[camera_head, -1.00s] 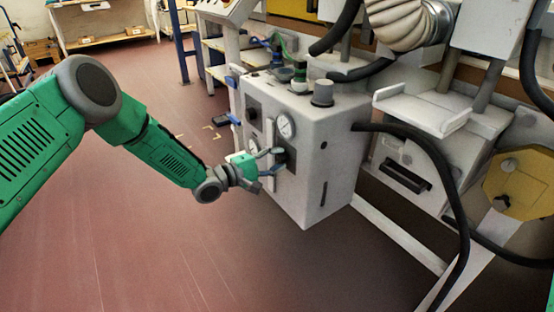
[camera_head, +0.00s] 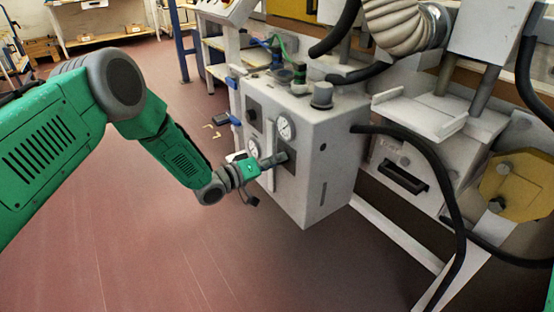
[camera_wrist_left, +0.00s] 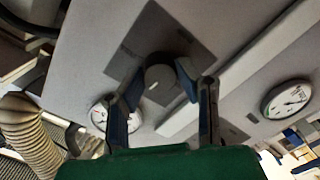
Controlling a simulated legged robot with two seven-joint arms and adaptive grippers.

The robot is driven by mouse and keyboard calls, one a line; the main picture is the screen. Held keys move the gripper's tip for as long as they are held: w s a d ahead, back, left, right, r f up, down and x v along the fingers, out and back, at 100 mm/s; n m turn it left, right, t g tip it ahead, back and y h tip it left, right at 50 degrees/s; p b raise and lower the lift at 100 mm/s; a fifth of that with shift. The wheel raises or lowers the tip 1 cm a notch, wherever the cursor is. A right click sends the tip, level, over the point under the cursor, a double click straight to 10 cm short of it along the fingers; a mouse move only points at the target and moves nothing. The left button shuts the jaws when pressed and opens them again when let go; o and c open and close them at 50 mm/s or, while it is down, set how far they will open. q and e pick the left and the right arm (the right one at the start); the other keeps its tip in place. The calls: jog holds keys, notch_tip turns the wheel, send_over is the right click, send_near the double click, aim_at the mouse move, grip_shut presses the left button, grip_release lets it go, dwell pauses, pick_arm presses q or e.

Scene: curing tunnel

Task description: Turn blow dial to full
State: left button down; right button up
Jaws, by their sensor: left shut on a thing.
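The blow dial (camera_wrist_left: 160,78) is a round grey knob with a pale pointer line, on a dark square plate on the front of a light grey control box (camera_head: 325,165). In the head view the dial (camera_head: 281,157) is partly covered by my gripper. My left gripper (camera_head: 273,161) reaches it from the left. In the left wrist view my left gripper (camera_wrist_left: 159,82) has one finger on each side of the dial and is shut on it. My right gripper is not in view.
Two white gauges sit near the dial, an upper one (camera_head: 285,128) and a lower one (camera_head: 253,148). A black knob (camera_head: 322,95) stands on top of the box. A black hose (camera_head: 440,165) loops at the right.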

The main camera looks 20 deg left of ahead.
pick_arm(q)
jog(key=shift+s+f+m+t+y+p, duration=0.1)
jog(key=shift+f+m+y+p, duration=0.1)
jog(key=shift+m, duration=2.15)
jog(key=shift+s+f+m+t+y+p, duration=0.1)
jog(key=shift+m+p, duration=0.15)
jog(key=shift+m, duration=2.15)
jog(key=shift+s+f+m+t+y+p, duration=0.1)
jog(key=shift+f+m+p, duration=0.1)
jog(key=shift+m, duration=2.15)
jog(key=c, duration=1.2)
grip_release()
jog(key=shift+w, duration=0.1)
jog(key=shift+w+r, duration=0.1)
jog(key=shift+w, duration=0.05)
jog(key=shift+a+r, duration=0.1)
jog(key=shift+r, duration=0.05)
jog(key=v, duration=1.2)
jog(key=shift+f, duration=0.25)
